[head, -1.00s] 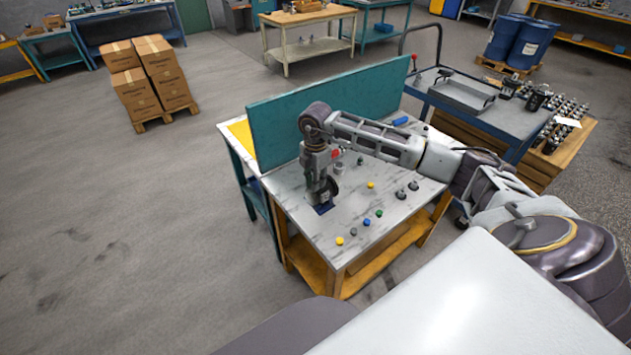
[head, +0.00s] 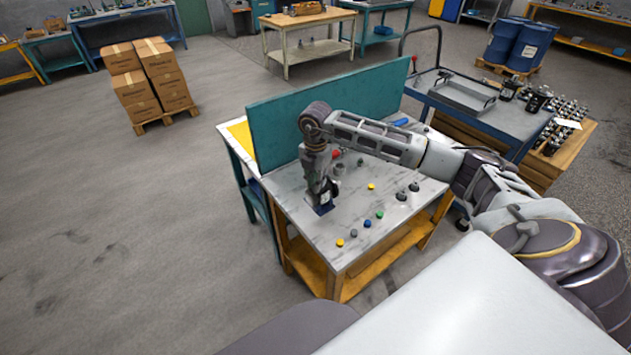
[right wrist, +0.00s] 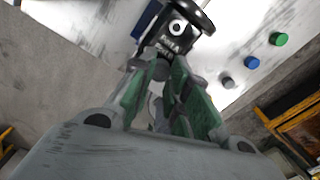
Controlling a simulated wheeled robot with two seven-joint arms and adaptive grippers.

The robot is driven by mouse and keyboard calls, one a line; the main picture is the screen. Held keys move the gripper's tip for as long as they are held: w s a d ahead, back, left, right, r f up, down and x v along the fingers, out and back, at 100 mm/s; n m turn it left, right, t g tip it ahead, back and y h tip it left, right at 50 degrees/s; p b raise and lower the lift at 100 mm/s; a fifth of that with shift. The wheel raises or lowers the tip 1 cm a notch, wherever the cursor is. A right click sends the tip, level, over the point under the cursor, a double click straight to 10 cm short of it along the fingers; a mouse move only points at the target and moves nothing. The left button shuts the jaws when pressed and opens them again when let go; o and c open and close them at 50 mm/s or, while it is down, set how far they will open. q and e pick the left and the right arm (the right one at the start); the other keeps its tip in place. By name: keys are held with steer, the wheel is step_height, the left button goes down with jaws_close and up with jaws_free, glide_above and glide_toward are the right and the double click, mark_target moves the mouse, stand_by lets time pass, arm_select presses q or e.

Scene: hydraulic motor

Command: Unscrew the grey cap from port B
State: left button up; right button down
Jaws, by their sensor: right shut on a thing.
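The black motor (right wrist: 182,28) shows at the top of the right wrist view, with a pale ring on its face and a dark round flange beside it. The right gripper (head: 322,190) points down in the head view. No port letter is legible. My left gripper is not in view.
Loose yellow (head: 340,241), grey (head: 353,233), blue (head: 367,223) and green (head: 379,215) caps lie along the bench's front. Dark knob-like parts (head: 407,191) lie farther right. A teal panel (head: 320,95) rises behind the bench. A blue cart (head: 490,115) stands right.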

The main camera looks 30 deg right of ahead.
steer(key=shift+n+b, duration=0.6)
steer(key=shift+n, duration=1.6)
steer(key=c, duration=1.6)
jaws_free()
steer(key=shift+o, duration=0.2)
steer(key=shift+m+p, duration=0.75)
steer(key=shift+m, duration=1.95)
steer(key=shift+m+p, duration=0.75)
steer(key=shift+m, duration=1.75)
